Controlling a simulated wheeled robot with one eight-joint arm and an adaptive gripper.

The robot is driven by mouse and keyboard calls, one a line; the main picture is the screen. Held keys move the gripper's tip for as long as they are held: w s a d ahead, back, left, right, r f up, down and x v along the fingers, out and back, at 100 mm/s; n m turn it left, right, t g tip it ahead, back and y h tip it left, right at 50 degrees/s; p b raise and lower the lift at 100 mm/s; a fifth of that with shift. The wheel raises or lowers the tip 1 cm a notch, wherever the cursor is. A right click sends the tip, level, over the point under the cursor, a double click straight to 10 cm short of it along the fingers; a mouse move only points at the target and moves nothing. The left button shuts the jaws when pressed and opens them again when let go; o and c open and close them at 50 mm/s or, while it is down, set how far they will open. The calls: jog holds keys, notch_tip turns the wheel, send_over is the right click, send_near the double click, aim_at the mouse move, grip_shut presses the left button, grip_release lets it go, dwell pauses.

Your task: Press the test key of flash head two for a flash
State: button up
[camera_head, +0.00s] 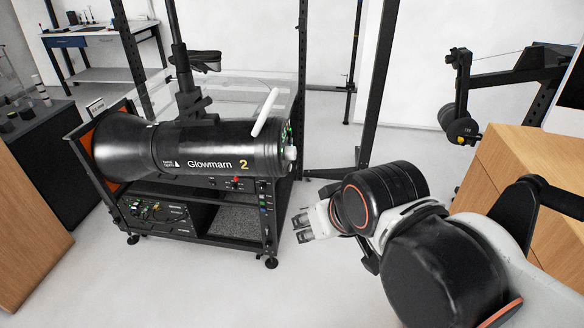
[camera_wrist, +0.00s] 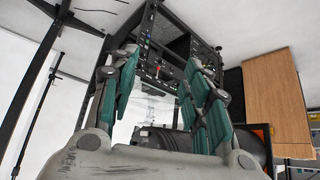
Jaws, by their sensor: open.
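Flash head two is a black cylinder (camera_head: 215,148) marked "Glowmarn 2", lying level with its wide bell to the left and a white handle on top. Its right end carries a panel (camera_head: 287,145) with green and white parts, seen edge-on; the test key cannot be made out. My gripper (camera_head: 302,229) is to the right of the head and lower, apart from it. In the wrist view my gripper (camera_wrist: 165,95) shows open, with teal finger pads apart and nothing between them. The dark head shows partly behind the fingers in the wrist view (camera_wrist: 170,138).
A black wheeled cart (camera_head: 215,224) with electronics stands under the head. A dark upright post (camera_head: 375,85) stands behind. Wooden cabinets stand at right (camera_head: 530,175) and left (camera_head: 30,225). A jointed black stand arm (camera_head: 462,90) is at upper right. The floor between cart and gripper is clear.

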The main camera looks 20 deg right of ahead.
grip_shut()
dwell(1.4)
